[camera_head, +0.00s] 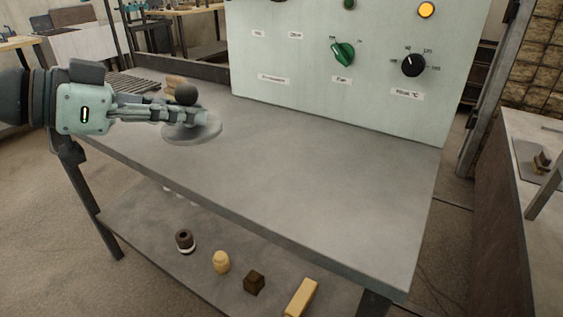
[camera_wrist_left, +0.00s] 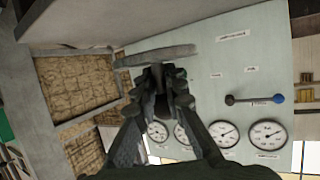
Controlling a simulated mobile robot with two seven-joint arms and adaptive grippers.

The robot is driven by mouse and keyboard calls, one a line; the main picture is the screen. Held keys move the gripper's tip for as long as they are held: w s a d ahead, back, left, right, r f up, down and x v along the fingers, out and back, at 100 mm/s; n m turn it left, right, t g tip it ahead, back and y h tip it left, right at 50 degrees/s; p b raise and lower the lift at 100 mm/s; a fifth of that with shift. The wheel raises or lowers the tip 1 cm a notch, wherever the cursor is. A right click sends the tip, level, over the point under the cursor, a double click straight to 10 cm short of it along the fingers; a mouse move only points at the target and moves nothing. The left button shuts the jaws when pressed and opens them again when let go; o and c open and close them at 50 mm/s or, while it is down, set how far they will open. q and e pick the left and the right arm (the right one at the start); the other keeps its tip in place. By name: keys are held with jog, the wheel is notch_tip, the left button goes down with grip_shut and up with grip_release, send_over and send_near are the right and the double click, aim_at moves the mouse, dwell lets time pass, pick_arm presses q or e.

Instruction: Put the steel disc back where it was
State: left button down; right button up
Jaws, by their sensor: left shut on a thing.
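The steel disc (camera_head: 207,131) is round, flat and grey, near the far left part of the grey table (camera_head: 300,165) in the head view. In the left wrist view the disc (camera_wrist_left: 150,57) shows nearly edge-on, just past the fingertips. My left gripper (camera_head: 190,116) reaches in from the left over the disc and is shut on it. In the wrist view the fingers (camera_wrist_left: 160,88) close around a dark part at the disc's middle. I cannot tell whether the disc touches the tabletop. My right gripper is not in view.
A dark ball (camera_head: 186,94) and a tan block (camera_head: 175,81) show just behind the gripper. A pale green panel (camera_head: 300,55) with knobs stands along the table's back. Several small objects, including a yellow bar (camera_head: 301,297), lie on the lower shelf. The tabletop's middle and right are clear.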

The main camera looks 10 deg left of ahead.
aim_at(212, 122)
pick_arm(q)
jog(key=shift+w+d+f, duration=0.1)
jog(key=shift+w+d, duration=0.15)
jog(key=shift+d, duration=0.05)
jog(key=x, duration=0.3)
jog(key=shift+s+d+f+p, duration=0.2)
jog(key=shift+p, duration=0.2)
jog(key=x, duration=0.3)
jog(key=s+f+x, duration=0.1)
jog(key=x, duration=0.4)
jog(key=shift+d+f, duration=0.35)
jog(key=shift+d, duration=0.1)
jog(key=shift+w+d+f, duration=0.15)
jog(key=shift+f, duration=0.05)
notch_tip(212, 122, down, 4)
jog(key=shift+r, duration=0.2)
jog(key=shift+f, duration=0.3)
jog(key=c, duration=1.6)
grip_release()
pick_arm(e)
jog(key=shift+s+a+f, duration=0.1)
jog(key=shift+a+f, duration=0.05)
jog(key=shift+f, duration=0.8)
